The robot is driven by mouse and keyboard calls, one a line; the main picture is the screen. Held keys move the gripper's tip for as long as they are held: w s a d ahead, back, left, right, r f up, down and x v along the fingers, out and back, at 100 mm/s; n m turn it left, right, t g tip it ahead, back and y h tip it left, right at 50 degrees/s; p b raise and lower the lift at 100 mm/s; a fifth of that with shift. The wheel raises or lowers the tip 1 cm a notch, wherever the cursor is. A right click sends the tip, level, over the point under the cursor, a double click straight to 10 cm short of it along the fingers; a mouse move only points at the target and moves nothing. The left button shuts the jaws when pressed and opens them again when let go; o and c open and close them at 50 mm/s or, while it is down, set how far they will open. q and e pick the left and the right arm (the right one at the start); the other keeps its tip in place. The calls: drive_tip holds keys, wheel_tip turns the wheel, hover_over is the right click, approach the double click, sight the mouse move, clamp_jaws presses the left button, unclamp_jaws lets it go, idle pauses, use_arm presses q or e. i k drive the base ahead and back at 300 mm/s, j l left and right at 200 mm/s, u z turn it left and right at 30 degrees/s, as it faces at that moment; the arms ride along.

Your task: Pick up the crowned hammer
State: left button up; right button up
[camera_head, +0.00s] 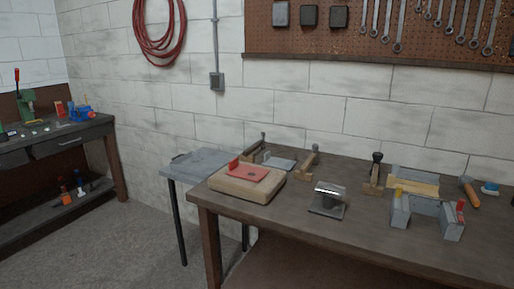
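A hammer-like tool with an orange handle and a dark grey head (469,191) lies on the wooden workbench (285,222) near its right end. Its face is too small to tell whether it is crowned. Two other tools with wooden parts stand on the bench: one brown (307,163) near the middle back, and one with a black knob on top (375,172) to its right. I cannot tell from this view whether either is a hammer. Neither of my grippers is in view.
A tan bag (240,190) carries a red bent sheet (250,174) at the bench's left end. A metal stake (328,199) stands at the middle front. A grey block fixture (427,209) stands left of the orange-handled tool. A grey side table (197,164) and another bench (68,136) stand left.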

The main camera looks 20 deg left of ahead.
sight(261, 143)
drive_tip(key=i+j+z, duration=0.1)
drive_tip(key=j, duration=0.45)
drive_tip(key=j+z, duration=0.1)
drive_tip(key=j, duration=0.5)
drive_tip(key=j+z, duration=0.25)
drive_tip(key=j, duration=0.3)
drive_tip(key=i+j+z, duration=0.2)
drive_tip(key=j, duration=0.3)
drive_tip(key=k+j+z, duration=0.25)
drive_tip(key=j, duration=0.3)
drive_tip(key=j+z, duration=0.2)
drive_tip(key=j, duration=0.35)
drive_tip(key=j+z, duration=0.25)
drive_tip(key=j, duration=0.25)
drive_tip(key=k+j+z, duration=0.2)
drive_tip(key=j, duration=0.3)
